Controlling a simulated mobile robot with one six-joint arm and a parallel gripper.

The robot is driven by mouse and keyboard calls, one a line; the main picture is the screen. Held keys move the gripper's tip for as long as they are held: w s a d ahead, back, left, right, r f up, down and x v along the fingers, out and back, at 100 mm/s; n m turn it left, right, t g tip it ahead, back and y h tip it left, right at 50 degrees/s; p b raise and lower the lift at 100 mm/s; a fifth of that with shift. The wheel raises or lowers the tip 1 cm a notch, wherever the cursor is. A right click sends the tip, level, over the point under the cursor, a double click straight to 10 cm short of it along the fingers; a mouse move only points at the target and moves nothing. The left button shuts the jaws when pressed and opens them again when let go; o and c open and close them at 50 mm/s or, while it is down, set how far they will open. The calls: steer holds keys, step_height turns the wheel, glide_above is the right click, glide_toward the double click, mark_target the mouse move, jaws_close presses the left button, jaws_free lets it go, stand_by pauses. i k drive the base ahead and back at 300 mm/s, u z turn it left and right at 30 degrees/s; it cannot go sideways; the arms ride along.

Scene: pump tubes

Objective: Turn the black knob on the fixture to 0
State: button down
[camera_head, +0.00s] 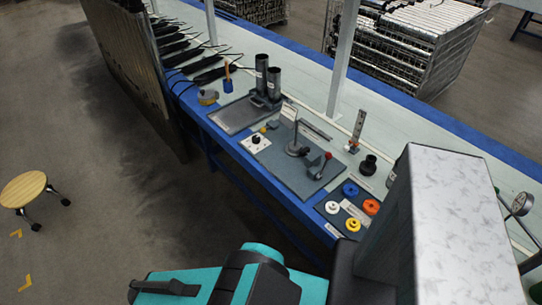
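The fixture (290,165) is a dark grey plate lying on the blue-edged workbench, in the middle of the head view. At its left end is a small white panel (250,148) with a small black knob (256,140) on it. The knob is too small here to read its pointer or the marks around it. The fixture also carries an upright metal rod on a round base (297,149) and a lever with a red ball tip (327,155). Teal and black parts of my own body fill the bottom of the view. My gripper does not show.
Right of the fixture lies a board with blue, orange, white and yellow wheels (353,225). Left of it stand two dark cylinders (268,80) on a metal tray (238,116). A yellow stool (23,189) stands at left. The floor before the bench is clear.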

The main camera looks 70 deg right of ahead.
mark_target(256, 139)
steer(key=u, duration=0.5)
steer(key=i, duration=1.5)
steer(key=z, duration=4.6)
steer(key=i, duration=0.15)
steer(key=u, duration=1.85)
